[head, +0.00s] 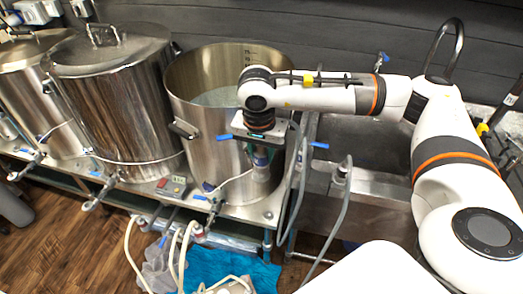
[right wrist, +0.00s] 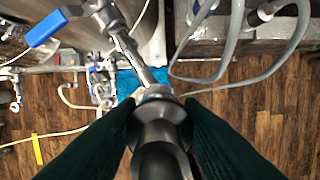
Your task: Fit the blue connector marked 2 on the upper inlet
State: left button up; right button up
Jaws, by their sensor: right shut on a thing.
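My right gripper (head: 262,146) reaches in from the right, in front of the open steel kettle (head: 212,150). In the right wrist view its two dark fingers (right wrist: 160,125) are shut on a round grey and black fitting (right wrist: 160,108). The held piece (head: 262,163) shows partly below the gripper in the head view, with a bluish part. No number 2 can be read on it. A metal pipe (right wrist: 128,48) runs close to the far end of the fitting; I cannot tell whether they touch. The upper inlet is not clearly visible. My left gripper is not in view.
Two lidded kettles (head: 115,95) (head: 30,80) stand to the left. A blue-handled valve (head: 215,198) sits low on the open kettle. Grey hoses (head: 343,205) hang right of the gripper, before the sink (head: 365,150). A blue cloth (head: 235,268) lies on the floor.

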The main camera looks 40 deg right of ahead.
jog(key=shift+f+b, duration=1.3)
jog(key=shift+f, duration=0.05)
jog(key=o, duration=1.1)
jog(key=shift+o, duration=0.2)
jog(key=shift+r, duration=0.15)
jog(key=r, duration=0.4)
jog(key=a+r+b, duration=0.1)
jog(key=r, duration=0.2)
jog(key=s+r, duration=0.1)
jog(key=r, duration=0.3)
jog(key=shift+a+r+b, duration=0.2)
jog(key=shift+r+b, duration=0.15)
jog(key=shift+b, duration=0.05)
